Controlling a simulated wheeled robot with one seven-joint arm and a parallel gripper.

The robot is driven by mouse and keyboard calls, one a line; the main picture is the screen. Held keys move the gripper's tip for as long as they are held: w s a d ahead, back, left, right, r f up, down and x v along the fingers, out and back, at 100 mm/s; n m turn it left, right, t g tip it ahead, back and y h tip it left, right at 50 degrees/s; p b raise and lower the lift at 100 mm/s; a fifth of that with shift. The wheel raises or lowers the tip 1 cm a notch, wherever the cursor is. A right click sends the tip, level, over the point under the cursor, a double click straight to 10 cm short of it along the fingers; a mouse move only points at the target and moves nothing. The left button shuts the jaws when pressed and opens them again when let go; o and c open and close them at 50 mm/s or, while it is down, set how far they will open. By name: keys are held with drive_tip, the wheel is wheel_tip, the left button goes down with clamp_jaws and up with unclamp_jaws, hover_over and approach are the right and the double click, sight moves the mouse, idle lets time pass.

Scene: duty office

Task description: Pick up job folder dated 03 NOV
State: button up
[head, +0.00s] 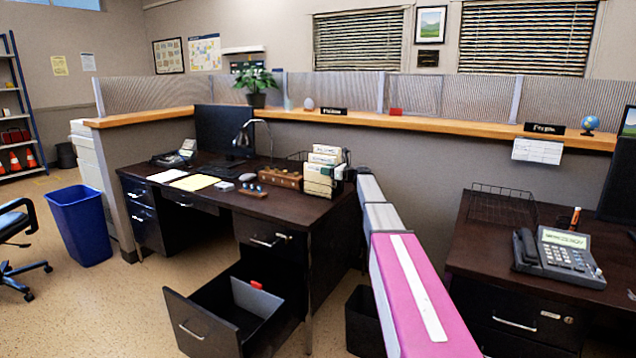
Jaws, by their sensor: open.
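Several cream folders or boxes with labels (323,168) stand together at the right end of the dark left desk (285,204). Their labels are too small to read, so I cannot tell which is dated 03 NOV. The bottom drawer (192,322) of this desk is pulled open. It holds a grey upright divider (257,299) with a small red tab (256,284). My gripper does not show in the head view.
A wooden brown holder (279,178) and a lamp (243,133) stand on the left desk. The right desk (475,238) bears an empty-looking wire tray (503,204) and a phone (560,257). A blue bin (80,224) and a chair (15,230) are left; floor between them and the drawer is free.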

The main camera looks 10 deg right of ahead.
drive_tip(key=shift+c, duration=0.3)
clamp_jaws()
idle(1.1)
